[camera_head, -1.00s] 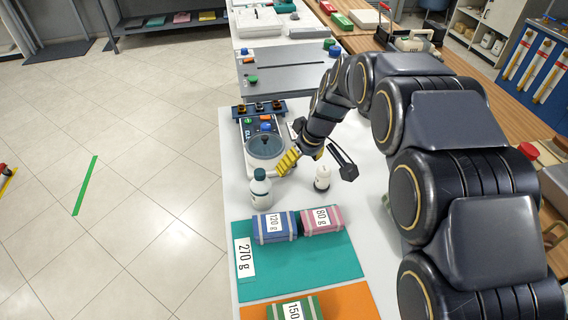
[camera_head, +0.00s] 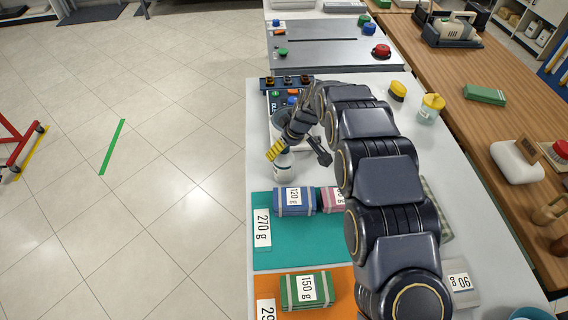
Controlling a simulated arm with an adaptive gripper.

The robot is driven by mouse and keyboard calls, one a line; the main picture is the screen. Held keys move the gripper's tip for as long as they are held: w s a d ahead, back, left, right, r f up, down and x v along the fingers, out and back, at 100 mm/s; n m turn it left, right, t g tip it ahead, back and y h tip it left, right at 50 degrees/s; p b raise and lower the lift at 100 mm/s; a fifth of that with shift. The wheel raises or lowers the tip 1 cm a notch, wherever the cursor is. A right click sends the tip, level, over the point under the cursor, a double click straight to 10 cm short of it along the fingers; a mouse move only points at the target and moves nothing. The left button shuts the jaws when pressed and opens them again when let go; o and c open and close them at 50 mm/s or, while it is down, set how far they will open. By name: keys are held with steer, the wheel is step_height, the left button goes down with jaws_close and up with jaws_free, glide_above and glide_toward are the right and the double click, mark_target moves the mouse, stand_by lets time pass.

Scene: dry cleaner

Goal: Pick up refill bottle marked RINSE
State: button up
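A white bottle (camera_head: 284,167) stands upright on the white table (camera_head: 262,182), just behind the blue block. My gripper hides its top, and no RINSE marking is readable on it. My gripper (camera_head: 299,153) is over the table at the bottle, with its yellow-tipped finger in front of the bottle's upper part and its dark finger spread off to the right. It is open; I cannot tell whether it touches the bottle. A yellow-capped bottle (camera_head: 431,108) and a yellow-capped container (camera_head: 397,91) stand farther right, without readable labels.
Blue (camera_head: 280,207) and pink (camera_head: 330,207) weighted blocks lie on a teal mat (camera_head: 290,258). A green block (camera_head: 307,292) lies on an orange mat (camera_head: 341,280). A device with a round plate is partly hidden behind my gripper. My arm covers the table's middle.

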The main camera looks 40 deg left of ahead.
steer(key=shift+a+f, duration=0.15)
steer(key=shift+f, duration=0.2)
jaws_close()
steer(key=shift+r, duration=0.1)
